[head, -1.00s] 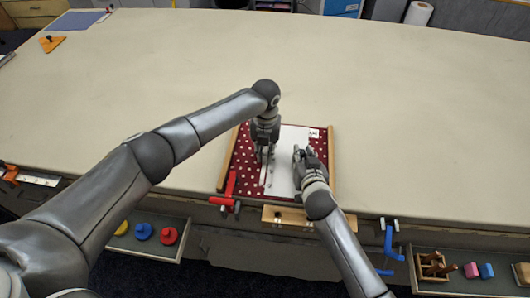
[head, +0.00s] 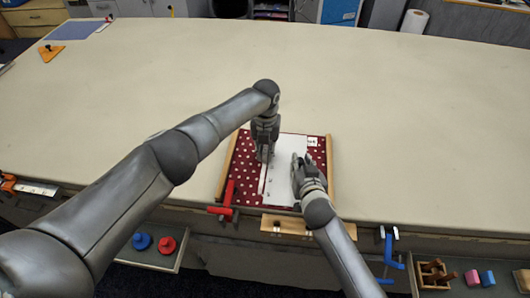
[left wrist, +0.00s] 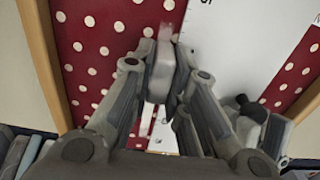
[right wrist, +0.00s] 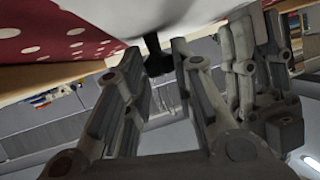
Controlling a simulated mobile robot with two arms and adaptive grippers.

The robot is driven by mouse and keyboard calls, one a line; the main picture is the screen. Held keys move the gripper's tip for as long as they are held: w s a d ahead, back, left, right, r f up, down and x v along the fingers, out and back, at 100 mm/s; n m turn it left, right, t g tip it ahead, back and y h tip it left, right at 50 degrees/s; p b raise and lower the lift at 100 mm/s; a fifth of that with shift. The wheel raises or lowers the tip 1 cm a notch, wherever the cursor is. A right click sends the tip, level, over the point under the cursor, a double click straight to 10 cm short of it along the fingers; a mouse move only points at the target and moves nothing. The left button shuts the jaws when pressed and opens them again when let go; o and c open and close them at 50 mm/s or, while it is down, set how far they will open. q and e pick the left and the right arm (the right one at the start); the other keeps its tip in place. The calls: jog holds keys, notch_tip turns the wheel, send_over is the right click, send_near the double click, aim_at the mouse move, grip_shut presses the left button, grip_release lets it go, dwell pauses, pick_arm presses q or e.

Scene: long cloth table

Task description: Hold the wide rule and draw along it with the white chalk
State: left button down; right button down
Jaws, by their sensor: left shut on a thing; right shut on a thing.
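The wide rule (head: 281,185) is a white strip lying lengthwise on a red dotted cloth (head: 243,178) in the head view. Its printed face also shows in the left wrist view (left wrist: 235,45). My left gripper (head: 264,156) is shut on the white chalk (left wrist: 163,68), held beside the rule's left edge with its tip low over the cloth. A faint pale patch shows by the tip; I cannot tell whether it is a chalk mark. My right gripper (head: 297,160) is shut at the rule's right side, where a black knob (right wrist: 157,60) shows under the rule; its grasp is partly hidden.
Wooden bars (head: 228,165) flank the cloth. A red clamp (head: 226,203) sits at the front left corner and a blue clamp (head: 389,248) hangs at the table edge.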

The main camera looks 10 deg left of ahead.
pick_arm(q)
jog(key=shift+s+a+f, duration=0.1)
jog(key=shift+s, duration=0.9)
jog(key=shift+s, duration=0.1)
jog(key=shift+s, duration=1.95)
jog(key=shift+s, duration=1)
jog(key=shift+s, duration=2.1)
